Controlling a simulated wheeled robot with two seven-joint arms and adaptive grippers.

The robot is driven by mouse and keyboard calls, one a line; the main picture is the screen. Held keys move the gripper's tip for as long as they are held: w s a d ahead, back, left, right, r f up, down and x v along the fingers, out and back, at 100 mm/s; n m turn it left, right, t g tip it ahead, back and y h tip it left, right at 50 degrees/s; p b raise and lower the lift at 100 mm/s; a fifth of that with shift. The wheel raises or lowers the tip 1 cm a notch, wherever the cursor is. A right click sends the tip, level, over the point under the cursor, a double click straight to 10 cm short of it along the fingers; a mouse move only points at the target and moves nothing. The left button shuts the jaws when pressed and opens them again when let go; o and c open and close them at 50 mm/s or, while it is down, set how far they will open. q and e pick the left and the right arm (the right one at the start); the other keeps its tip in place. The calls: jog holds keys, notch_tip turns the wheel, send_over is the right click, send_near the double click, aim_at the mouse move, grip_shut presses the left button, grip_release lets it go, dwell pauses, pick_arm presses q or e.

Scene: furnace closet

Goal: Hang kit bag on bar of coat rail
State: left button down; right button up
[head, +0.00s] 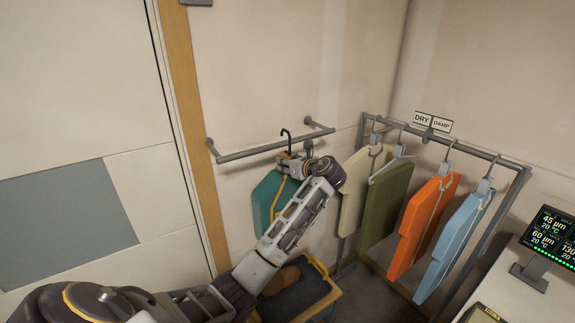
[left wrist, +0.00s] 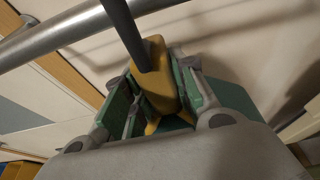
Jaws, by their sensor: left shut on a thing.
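The kit bag (head: 268,199) is a flat teal piece with yellow trim and a dark hook (head: 285,136) on top. My left gripper (head: 292,166) is shut on its yellow neck (left wrist: 155,85), just below the hook. The bag hangs upright near the wall bar (head: 245,154), whose tube also shows in the left wrist view (left wrist: 65,38). The hook shaft crosses in front of that tube; I cannot tell whether they touch. The coat rail (head: 470,150) stands to the right, with several flat pieces hanging on its bar. My right gripper is out of view.
Cream, olive, orange (head: 422,228) and light blue (head: 455,240) pieces hang on the coat rail, beside a DRY/DAMP sign (head: 432,122). A yellow-edged bin (head: 322,300) stands below my arm. A display (head: 548,240) is at right.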

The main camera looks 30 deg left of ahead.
pick_arm(q)
jog(key=shift+w+a, duration=0.2)
jog(key=shift+a, duration=0.35)
jog(key=shift+a+f, duration=0.1)
jog(key=shift+f, duration=1.45)
dwell(2.8)
jog(key=c, duration=1.1)
grip_release()
jog(key=shift+f, duration=0.15)
jog(key=shift+v, duration=6.1)
jog(key=shift+w+n, duration=0.15)
jog(key=shift+n, duration=0.15)
